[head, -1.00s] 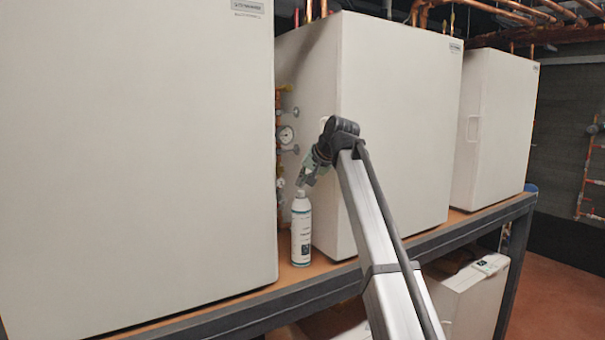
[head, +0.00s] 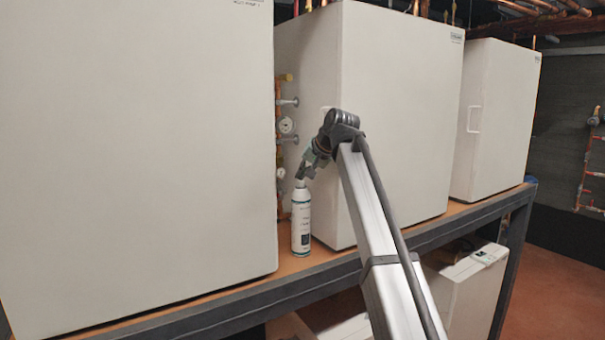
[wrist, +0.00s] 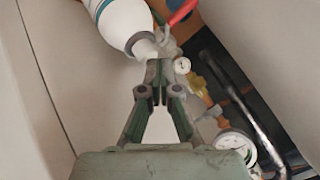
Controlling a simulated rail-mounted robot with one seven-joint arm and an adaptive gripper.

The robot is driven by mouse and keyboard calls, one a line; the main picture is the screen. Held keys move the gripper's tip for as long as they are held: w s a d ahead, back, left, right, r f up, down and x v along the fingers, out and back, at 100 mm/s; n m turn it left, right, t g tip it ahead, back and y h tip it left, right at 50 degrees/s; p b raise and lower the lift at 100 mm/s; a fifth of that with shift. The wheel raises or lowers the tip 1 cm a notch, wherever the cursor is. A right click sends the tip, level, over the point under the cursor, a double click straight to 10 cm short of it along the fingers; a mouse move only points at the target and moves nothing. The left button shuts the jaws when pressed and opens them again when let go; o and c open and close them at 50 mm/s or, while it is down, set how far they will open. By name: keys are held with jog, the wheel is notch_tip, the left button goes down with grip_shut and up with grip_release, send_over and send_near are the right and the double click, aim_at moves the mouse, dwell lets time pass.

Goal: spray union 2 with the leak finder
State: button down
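The leak finder (head: 301,222) is a white spray can with a dark label and teal bands, upright on the shelf between two heat pumps. It also shows at the top of the wrist view (wrist: 122,18). My gripper (head: 302,174) is at the can's top, coming down from the right. In the wrist view the fingertips (wrist: 161,72) are drawn close together at the can's narrow nozzle end. Brass and copper fittings (head: 280,101) run up the pipe behind the can. They also show in the wrist view (wrist: 197,84). I cannot tell which one is union 2.
Large white heat pumps stand close on the left (head: 140,150) and right (head: 400,130) of the gap. A pressure gauge (head: 286,125) sits on the pipe. A red handle (wrist: 182,12) is near the can. The shelf's dark front rail (head: 335,281) runs below.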

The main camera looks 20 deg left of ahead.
jog(key=shift+f, duration=0.25)
dwell(0.4)
jog(key=shift+f, duration=0.25)
jog(key=shift+s, duration=0.1)
jog(key=shift+r, duration=0.35)
dwell(0.4)
jog(key=shift+r+p, duration=0.35)
jog(key=shift+r, duration=0.15)
jog(key=shift+r+p, duration=0.9)
jog(key=shift+r, duration=1.65)
